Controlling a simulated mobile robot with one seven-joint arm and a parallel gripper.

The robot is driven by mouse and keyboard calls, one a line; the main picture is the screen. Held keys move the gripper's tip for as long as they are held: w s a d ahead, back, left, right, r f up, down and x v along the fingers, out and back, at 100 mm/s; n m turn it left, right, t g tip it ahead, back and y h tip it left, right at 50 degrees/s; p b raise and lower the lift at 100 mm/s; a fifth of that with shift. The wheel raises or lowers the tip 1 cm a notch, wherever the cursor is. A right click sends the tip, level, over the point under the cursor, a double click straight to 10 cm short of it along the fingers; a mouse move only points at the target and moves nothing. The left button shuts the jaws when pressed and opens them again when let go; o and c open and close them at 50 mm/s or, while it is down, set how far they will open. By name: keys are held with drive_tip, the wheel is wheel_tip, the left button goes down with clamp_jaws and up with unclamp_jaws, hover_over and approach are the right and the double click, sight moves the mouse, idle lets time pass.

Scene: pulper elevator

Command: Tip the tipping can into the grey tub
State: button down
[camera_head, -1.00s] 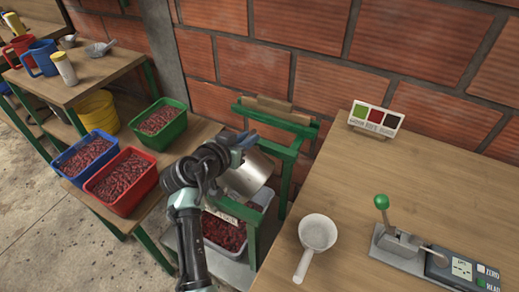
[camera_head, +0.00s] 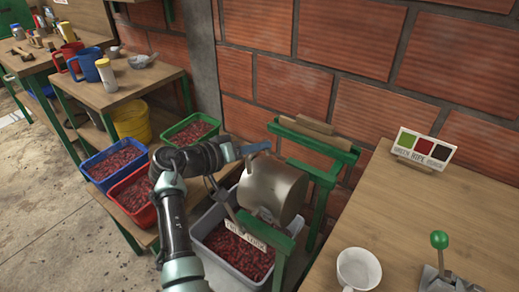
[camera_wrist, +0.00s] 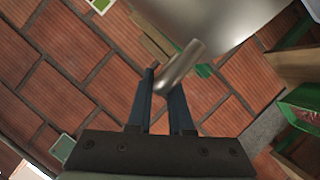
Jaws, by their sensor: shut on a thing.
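The tipping can (camera_head: 275,188) is a shiny metal cylinder, hung tilted in a green stand (camera_head: 322,175). The grey tub (camera_head: 217,264) is on the floor below it and holds dark red coffee cherries (camera_head: 240,250). My gripper (camera_head: 257,148) is at the can's upper left side. In the wrist view, my gripper (camera_wrist: 164,80) is shut on the can's metal handle bar (camera_wrist: 182,64), with the can's body (camera_wrist: 215,18) above it. The can's mouth and whatever is inside are hidden.
Blue (camera_head: 88,174), red (camera_head: 148,214) and green (camera_head: 214,134) crates of cherries are on a low bench at left. A wooden table (camera_head: 395,215) at right holds a white cup (camera_head: 358,270), a colour sign (camera_head: 423,148) and a green-knobbed device (camera_head: 440,252).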

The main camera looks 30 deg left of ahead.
drive_tip(key=shift+d+f, duration=0.15)
drive_tip(key=c, duration=0.8)
unclamp_jaws()
drive_tip(key=shift+w, duration=0.15)
drive_tip(key=shift+c, duration=0.2)
drive_tip(key=shift+s+a, duration=0.25)
drive_tip(key=shift+s, duration=0.05)
drive_tip(key=v, duration=1.2)
drive_tip(key=shift+s+p, duration=0.2)
drive_tip(key=shift+p, duration=0.25)
